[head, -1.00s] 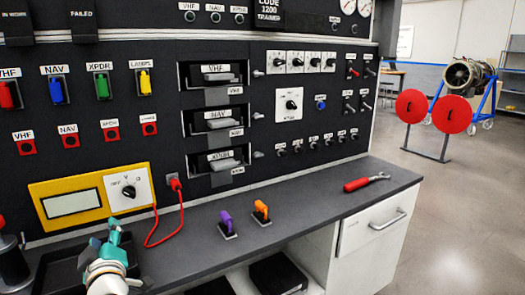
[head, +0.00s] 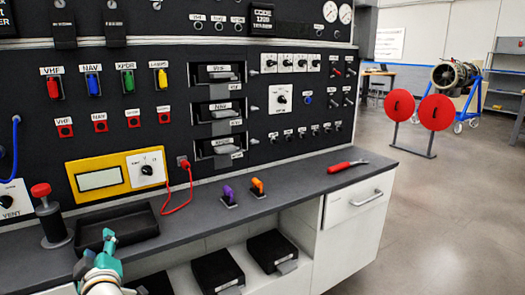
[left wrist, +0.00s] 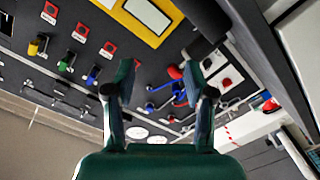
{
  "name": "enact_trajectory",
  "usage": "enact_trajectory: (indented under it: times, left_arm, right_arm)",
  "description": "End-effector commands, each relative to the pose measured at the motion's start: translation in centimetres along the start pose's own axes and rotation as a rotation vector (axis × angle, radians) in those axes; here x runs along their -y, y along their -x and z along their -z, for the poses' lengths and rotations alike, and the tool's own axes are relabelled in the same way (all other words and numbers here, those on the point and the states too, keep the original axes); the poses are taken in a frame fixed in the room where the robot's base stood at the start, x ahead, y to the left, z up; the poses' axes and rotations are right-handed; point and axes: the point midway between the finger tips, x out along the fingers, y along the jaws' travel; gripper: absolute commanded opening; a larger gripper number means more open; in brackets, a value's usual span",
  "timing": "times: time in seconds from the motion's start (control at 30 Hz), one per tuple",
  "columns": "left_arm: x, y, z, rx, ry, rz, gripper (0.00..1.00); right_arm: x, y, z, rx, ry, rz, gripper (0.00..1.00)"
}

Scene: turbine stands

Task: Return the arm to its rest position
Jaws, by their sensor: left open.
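My left gripper (head: 106,243) shows at the lower left of the head view, low in front of the bench and the black tray. Its two teal fingers also show in the left wrist view (left wrist: 160,85), spread apart with nothing between them. Behind the fingers, the wrist view shows the panel tilted, with coloured switches and the yellow meter. My right gripper is in neither view.
A dark bench top (head: 300,178) carries a black tray (head: 125,222), a red-knobbed post (head: 50,218), purple (head: 229,195) and orange (head: 258,187) plugs and a red-handled wrench (head: 346,166). The panel (head: 205,150) stands behind. Open floor (head: 440,215) lies to the right.

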Motion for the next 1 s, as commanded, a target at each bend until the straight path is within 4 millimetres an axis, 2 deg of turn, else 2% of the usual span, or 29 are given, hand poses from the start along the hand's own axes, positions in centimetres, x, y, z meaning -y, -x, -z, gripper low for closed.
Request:
enact_trajectory:
  times: [0.03,0.27,0.37,0.47,0.57,0.67,0.7,0.77,0.8,0.9,1.0]
  left_arm:
    - [0.7,-0.2,-1.3,0.021,-0.014,0.012,0.54]
    - [3.8,-0.3,-7.0,0.121,-0.088,0.055,0.54]
    - [5.3,0.1,-10.3,0.190,-0.130,0.065,0.54]
    - [7.2,0.9,-14.2,0.283,-0.178,0.073,0.54]
    - [9.7,2.6,-19.2,0.418,-0.236,0.081,0.54]
    - [12.9,6.0,-25.2,0.606,-0.302,0.083,0.54]
    - [14.1,7.6,-27.5,0.686,-0.326,0.082,0.54]
    - [15.9,10.5,-30.6,0.811,-0.361,0.080,0.54]
    - [17.1,12.6,-32.5,0.895,-0.381,0.077,0.54]
    - [19.5,17.8,-36.0,1.090,-0.424,0.066,0.54]
    - [21.1,22.5,-38.1,1.258,-0.456,0.051,0.54]
  right_arm:
    - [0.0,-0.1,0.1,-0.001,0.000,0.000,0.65]
    - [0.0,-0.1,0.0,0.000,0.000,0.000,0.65]
    - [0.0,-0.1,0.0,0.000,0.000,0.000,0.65]
    - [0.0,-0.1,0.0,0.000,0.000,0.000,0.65]
    - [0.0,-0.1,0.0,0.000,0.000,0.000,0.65]
    - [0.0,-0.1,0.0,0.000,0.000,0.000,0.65]
    - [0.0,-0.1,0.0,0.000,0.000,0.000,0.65]
    - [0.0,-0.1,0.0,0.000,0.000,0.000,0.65]
    - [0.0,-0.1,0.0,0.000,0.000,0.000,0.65]
    - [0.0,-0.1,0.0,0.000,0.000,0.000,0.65]
    - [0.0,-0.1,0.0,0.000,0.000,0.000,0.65]
